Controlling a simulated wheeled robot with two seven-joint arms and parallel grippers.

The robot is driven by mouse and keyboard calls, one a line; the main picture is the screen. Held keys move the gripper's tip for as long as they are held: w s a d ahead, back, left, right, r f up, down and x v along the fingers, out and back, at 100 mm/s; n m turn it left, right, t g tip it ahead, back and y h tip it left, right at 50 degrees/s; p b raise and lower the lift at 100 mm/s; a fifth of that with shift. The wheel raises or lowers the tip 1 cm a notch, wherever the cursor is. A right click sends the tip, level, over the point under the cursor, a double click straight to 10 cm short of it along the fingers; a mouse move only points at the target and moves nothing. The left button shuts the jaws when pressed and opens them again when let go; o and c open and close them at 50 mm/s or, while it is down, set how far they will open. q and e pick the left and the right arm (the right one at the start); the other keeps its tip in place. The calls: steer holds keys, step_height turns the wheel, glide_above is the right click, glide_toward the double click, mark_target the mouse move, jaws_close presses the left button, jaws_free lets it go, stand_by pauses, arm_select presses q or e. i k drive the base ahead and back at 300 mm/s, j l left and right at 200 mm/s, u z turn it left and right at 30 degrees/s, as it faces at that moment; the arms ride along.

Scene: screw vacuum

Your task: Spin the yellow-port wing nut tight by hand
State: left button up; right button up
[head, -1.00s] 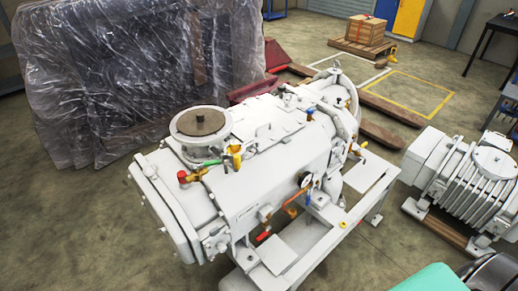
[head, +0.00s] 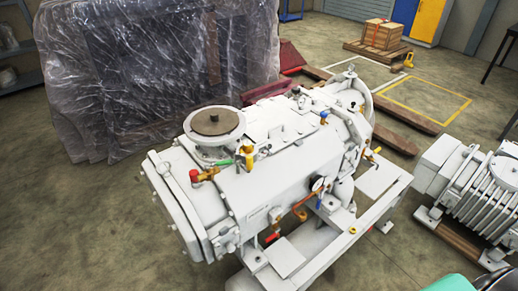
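The white screw vacuum pump (head: 262,195) stands on a white frame (head: 287,258) in the middle of the head view. A yellow fitting (head: 248,157) stands on its top, beside a green-handled part (head: 224,163) and a red-capped brass fitting (head: 203,175). A yellow-handled part (head: 374,151) is at the right end, and a small yellow piece (head: 353,230) shows low on the right side. I cannot tell which yellow part is the port's wing nut; it is too small to make out. Neither of my grippers is in view.
A plastic-wrapped load (head: 160,75) stands behind the pump on the left. A white ribbed machine (head: 478,190) stands at the right on wooden beams. A wooden crate (head: 382,33) is on a pallet at the back. The floor at front left is clear.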

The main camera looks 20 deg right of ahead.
mark_target(269, 147)
steer(key=l+u, duration=0.3)
steer(key=l, duration=1.25)
